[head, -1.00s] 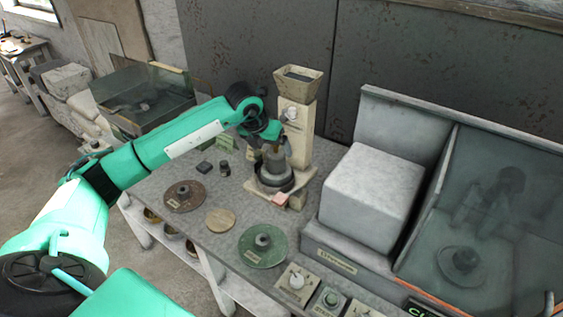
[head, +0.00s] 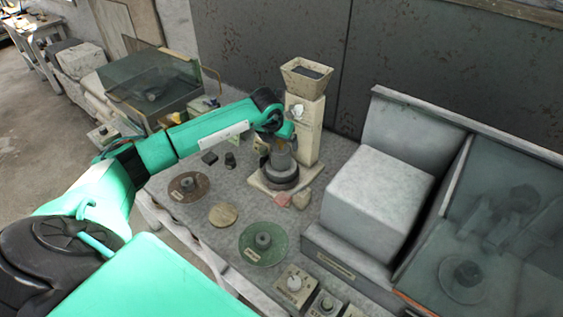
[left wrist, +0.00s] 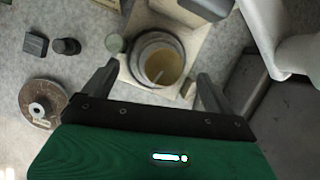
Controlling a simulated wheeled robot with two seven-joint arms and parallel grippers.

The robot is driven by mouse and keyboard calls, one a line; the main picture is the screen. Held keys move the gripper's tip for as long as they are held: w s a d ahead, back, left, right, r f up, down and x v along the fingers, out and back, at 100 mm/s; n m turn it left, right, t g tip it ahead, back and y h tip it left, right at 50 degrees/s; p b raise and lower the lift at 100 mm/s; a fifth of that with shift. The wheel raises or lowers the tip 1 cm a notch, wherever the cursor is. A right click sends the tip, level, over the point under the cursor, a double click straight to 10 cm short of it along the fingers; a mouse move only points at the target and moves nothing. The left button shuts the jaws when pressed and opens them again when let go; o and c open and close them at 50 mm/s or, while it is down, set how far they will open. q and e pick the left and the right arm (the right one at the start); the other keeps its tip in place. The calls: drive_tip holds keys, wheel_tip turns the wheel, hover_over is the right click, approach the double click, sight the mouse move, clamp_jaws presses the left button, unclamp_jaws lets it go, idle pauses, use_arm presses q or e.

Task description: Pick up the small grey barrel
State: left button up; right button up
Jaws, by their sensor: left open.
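A grey barrel-like pot (head: 283,164) stands upright in a dark ring on the base of the beige hopper machine (head: 303,115). In the left wrist view the open-topped pot (left wrist: 146,50) shows beige contents and a thin pale rod. My left gripper (left wrist: 158,72) is open and empty, with one finger on each side of the pot in that picture; I cannot tell if they touch it. In the head view my left gripper (head: 281,143) is right above the pot and partly hides it. My right gripper is not in view.
A small dark cylinder (head: 230,159) and dark block (head: 209,158) stand left of the machine. Brown (head: 188,187) and green (head: 262,244) discs and a wooden disc (head: 222,215) lie in front. A big pale block (head: 378,200) stands to the right.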

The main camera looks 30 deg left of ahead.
sight(281, 148)
use_arm(q)
drive_tip(key=shift+w+f+p, duration=0.2)
drive_tip(key=shift+f+p, duration=0.25)
drive_tip(key=shift+p, duration=0.35)
drive_tip(key=p+x, duration=0.1)
drive_tip(key=x, duration=0.2)
drive_tip(key=shift+w+f+p, duration=0.2)
drive_tip(key=shift+f+p, duration=0.1)
drive_tip(key=shift+f, duration=0.1)
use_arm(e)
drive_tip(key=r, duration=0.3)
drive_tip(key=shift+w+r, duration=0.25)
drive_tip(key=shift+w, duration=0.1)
use_arm(q)
drive_tip(key=c, duration=1.7)
drive_tip(key=shift+c, duration=0.5)
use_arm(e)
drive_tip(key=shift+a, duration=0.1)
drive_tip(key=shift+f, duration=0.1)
